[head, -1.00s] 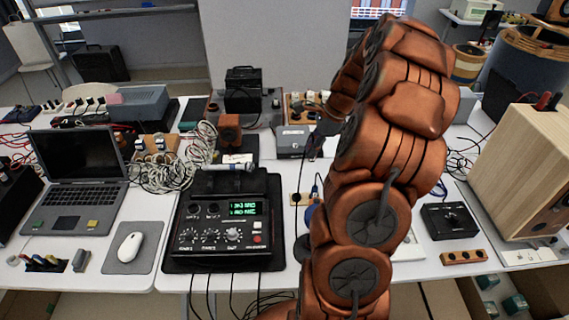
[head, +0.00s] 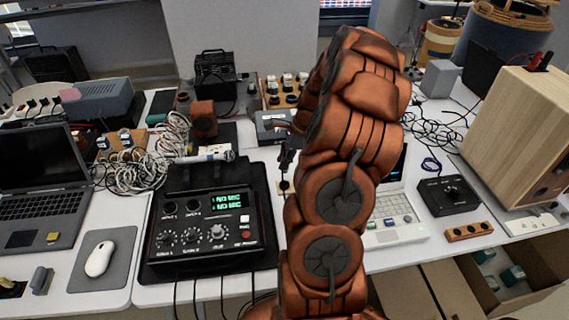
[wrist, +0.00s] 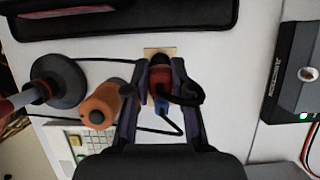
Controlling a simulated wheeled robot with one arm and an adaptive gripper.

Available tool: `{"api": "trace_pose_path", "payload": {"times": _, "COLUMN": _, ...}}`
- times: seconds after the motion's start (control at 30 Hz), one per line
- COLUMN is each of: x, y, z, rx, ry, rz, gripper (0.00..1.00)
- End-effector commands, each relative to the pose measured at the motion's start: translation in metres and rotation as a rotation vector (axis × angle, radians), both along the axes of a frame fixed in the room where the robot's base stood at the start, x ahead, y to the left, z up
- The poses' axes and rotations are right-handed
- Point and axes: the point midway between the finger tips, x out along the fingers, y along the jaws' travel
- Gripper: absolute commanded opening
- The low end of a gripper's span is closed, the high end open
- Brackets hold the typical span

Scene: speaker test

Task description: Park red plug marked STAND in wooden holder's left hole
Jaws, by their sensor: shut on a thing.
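In the wrist view my gripper (wrist: 160,88) is shut on a red plug (wrist: 160,76) with a dark cable looping off to its right. I cannot read any marking on it. A small pale wooden plate (wrist: 152,52) lies just beyond the fingertips; I cannot tell whether the plug touches it. In the head view my gripper (head: 287,160) is mostly behind my arm, above the same plate (head: 285,187), and the plug is hidden. A wooden holder (head: 468,231) with several dark holes lies at the right table edge, apart from my gripper.
A black device (head: 205,225) with a green "NO MIC" display stands left of my arm. A black knob box (head: 448,196) stands behind the holder, a large wooden speaker (head: 525,135) to the right. In the wrist view an orange cylinder (wrist: 100,106) stands left of my gripper.

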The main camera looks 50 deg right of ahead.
Motion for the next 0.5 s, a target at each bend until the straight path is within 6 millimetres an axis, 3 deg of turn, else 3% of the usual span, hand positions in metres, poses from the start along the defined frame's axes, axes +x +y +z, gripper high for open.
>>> {"api": "trace_pose_path", "payload": {"times": 0.5, "x": 0.0, "y": 0.001, "z": -0.019, "rx": 0.001, "ry": 0.0, "rz": 0.001, "gripper": 0.0}}
